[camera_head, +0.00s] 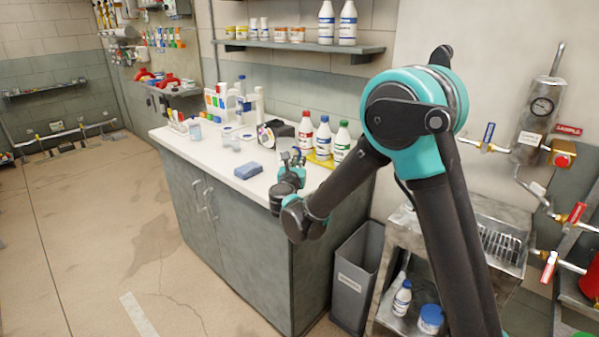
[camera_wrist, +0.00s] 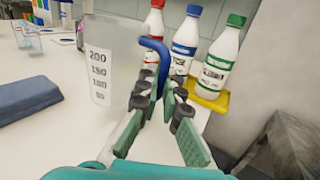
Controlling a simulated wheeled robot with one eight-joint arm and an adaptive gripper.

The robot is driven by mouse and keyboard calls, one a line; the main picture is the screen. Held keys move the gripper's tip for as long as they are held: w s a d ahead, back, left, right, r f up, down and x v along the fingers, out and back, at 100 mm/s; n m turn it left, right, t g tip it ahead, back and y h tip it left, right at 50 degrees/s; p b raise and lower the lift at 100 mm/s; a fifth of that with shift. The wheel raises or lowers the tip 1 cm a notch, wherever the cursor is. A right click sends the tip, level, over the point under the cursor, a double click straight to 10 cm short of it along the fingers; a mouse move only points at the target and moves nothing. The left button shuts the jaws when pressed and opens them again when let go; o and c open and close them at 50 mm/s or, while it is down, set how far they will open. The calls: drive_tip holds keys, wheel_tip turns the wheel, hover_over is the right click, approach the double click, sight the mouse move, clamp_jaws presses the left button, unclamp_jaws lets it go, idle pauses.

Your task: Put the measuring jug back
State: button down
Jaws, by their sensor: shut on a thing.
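The measuring jug (camera_wrist: 113,68) is clear, with dark graduation numbers and a blue handle (camera_wrist: 160,62). In the wrist view it stands upright, left of the fingertips. My gripper (camera_wrist: 163,98) is shut on the blue handle. In the head view my gripper (camera_head: 291,166) is over the counter's front right part, and the jug is too small and covered to make out well there. I cannot tell whether the jug's base touches the counter (camera_head: 213,167).
Bottles with red, blue and green caps (camera_wrist: 221,62) stand on a yellow tray (camera_wrist: 208,97) close beyond my gripper. A blue folded cloth (camera_head: 248,170) lies to the left. Clear beakers (camera_wrist: 28,40) stand farther back. A grey bin (camera_head: 357,275) stands beside the counter.

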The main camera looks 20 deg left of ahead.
drive_tip(key=shift+f, duration=2.2)
drive_tip(key=shift+f, duration=0.15)
drive_tip(key=c, duration=1.7)
unclamp_jaws()
drive_tip(key=shift+s+r, duration=0.2)
drive_tip(key=shift+s, duration=0.1)
drive_tip(key=s, duration=0.3)
drive_tip(key=s+d, duration=0.1)
drive_tip(key=s, duration=0.7)
drive_tip(key=shift+s+d+f, duration=0.1)
drive_tip(key=shift+s+d, duration=0.1)
drive_tip(key=shift+d, duration=0.2)
